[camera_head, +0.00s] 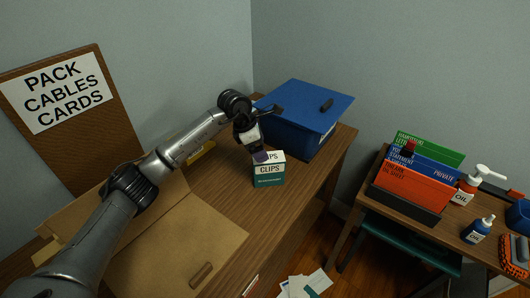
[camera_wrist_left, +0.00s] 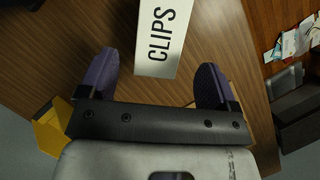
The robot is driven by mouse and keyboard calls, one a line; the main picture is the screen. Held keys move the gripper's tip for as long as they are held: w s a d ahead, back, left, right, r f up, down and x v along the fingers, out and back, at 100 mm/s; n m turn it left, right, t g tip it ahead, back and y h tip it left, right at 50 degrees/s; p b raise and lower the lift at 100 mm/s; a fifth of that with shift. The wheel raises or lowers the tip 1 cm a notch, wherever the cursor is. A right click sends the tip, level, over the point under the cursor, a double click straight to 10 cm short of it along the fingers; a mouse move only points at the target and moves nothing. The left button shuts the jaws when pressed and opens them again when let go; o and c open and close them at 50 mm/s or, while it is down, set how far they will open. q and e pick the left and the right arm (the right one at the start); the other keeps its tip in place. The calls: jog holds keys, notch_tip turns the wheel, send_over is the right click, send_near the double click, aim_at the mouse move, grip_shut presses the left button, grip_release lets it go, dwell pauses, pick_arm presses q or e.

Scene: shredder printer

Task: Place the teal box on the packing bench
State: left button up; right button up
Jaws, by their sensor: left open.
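The teal box (camera_head: 269,180) stands upright on the wooden packing bench (camera_head: 235,186), with a white upper part lettered CLIPS. In the left wrist view its white CLIPS face (camera_wrist_left: 162,38) lies just beyond and between the fingertips. My left gripper (camera_head: 262,155) is at the box's top in the head view. Its purple fingers (camera_wrist_left: 155,85) are spread apart in the wrist view, with nothing gripped between them. Whether a finger touches the box cannot be told. My right gripper is not in view.
A blue lidded box (camera_head: 297,133) stands behind the teal box. An open cardboard carton (camera_head: 185,243) lies at the left, under my arm. A side table at the right holds a file rack (camera_head: 405,203) and oil bottles (camera_head: 477,230). Papers (camera_head: 306,284) lie on the floor.

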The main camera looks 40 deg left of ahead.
pick_arm(q)
jog(key=shift+p+v, duration=0.45)
jog(key=shift+v, duration=1.7)
